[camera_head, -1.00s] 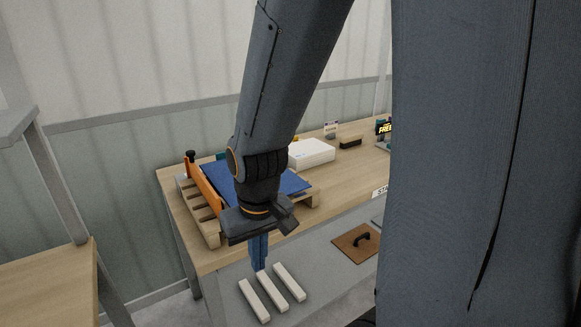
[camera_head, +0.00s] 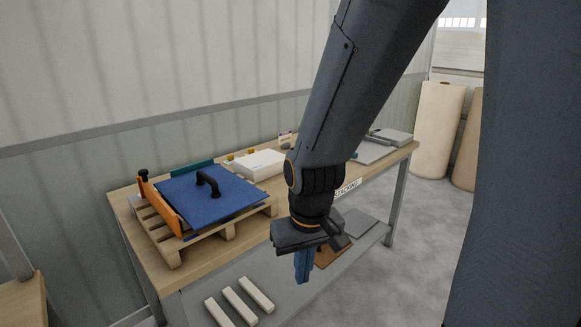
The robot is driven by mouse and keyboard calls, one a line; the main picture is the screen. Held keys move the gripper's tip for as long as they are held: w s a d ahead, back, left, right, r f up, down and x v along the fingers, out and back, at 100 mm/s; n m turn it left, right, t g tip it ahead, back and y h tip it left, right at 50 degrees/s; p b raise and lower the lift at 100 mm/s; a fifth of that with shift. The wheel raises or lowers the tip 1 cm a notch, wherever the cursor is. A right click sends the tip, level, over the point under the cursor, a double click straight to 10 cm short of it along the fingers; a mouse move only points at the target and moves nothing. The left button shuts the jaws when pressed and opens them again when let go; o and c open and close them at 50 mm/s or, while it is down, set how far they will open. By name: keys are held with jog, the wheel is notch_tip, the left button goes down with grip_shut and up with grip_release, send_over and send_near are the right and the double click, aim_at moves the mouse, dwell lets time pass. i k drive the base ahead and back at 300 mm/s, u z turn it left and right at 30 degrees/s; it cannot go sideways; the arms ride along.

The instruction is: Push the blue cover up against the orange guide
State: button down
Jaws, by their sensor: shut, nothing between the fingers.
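The blue cover (camera_head: 215,203) is a flat square panel with a black handle (camera_head: 207,181) on top. It lies on a dark sheet over a wooden pallet (camera_head: 228,232) on the table. The orange guide (camera_head: 160,206) is an upright bar with a black knob along the pallet's left side. The cover's left edge is close to the guide; I cannot tell if they touch. My gripper (camera_head: 303,279) points down with its blue fingers shut and empty. It is in front of and to the right of the pallet, apart from the cover.
A teal bar (camera_head: 192,167) stands behind the cover. A white box (camera_head: 257,165) is to its right on the wooden table (camera_head: 136,229). Several white bars and a brown board (camera_head: 331,254) lie on the grey lower shelf (camera_head: 283,296). Rolls stand at the right.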

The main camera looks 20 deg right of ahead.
aim_at(205, 196)
jog(key=z, duration=1.2)
jog(key=i, duration=1.05)
jog(key=u, duration=1.75)
